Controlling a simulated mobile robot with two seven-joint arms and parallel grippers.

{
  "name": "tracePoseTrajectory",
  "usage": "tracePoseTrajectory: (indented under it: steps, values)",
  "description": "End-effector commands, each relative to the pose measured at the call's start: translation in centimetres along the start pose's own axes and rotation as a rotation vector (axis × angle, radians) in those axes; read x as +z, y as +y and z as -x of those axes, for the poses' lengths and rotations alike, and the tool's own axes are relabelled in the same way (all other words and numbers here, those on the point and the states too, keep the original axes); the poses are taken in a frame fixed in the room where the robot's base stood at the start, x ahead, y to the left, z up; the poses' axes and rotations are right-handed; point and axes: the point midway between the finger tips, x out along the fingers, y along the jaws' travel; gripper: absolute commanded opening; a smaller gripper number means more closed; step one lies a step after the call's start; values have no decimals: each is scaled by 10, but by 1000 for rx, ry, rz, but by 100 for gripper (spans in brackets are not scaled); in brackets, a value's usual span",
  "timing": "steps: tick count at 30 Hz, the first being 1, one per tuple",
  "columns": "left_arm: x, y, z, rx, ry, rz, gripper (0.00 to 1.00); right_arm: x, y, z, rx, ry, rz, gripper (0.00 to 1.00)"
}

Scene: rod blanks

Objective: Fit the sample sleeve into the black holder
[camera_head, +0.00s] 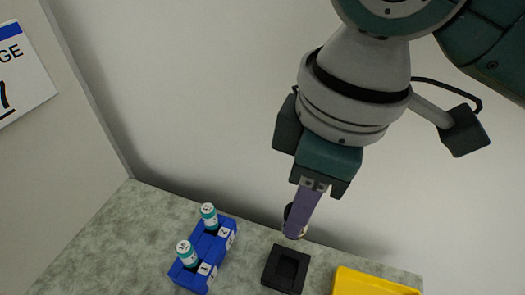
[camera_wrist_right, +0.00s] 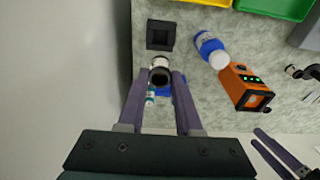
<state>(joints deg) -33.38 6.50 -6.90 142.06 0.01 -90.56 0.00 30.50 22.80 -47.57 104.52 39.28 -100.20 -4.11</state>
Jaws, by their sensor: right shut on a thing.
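My right gripper (camera_head: 296,232) points down with its purple fingers shut on the sample sleeve. The sleeve (camera_wrist_right: 159,70) is a short cylinder with a dark top and a pale band, between the fingertips in the right wrist view. In the head view the fingers hide most of the sleeve. The black holder (camera_head: 286,269) is a square block with a square recess, standing on the bench below the fingertips. It also shows in the wrist view (camera_wrist_right: 161,34), just beyond the sleeve and apart from it. My left gripper (camera_wrist_right: 283,154) shows partly at the wrist view's lower right.
The wrist view shows a blue bottle (camera_wrist_right: 209,47), an orange device (camera_wrist_right: 246,89) and a green tray (camera_wrist_right: 280,7).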

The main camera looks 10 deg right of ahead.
Motion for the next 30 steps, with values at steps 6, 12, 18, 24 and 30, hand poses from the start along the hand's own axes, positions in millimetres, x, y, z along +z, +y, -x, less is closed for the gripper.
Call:
tracePoseTrajectory:
  steps: [6,12,18,24,30]
  values:
    - [5,0,-17,0,0,0,50,9,-1,-68,-2,-4,-2,0]
    - [7,0,-23,-2,1,-3,50,12,0,-99,-1,-1,-1,0]
    - [9,-1,-30,-7,1,-8,50,15,0,-121,-1,-2,-2,0]
    - [11,-2,-35,-8,2,-9,50,17,0,-140,1,0,0,0]
    - [10,-2,-34,-8,2,-9,50,16,0,-139,1,1,0,0]
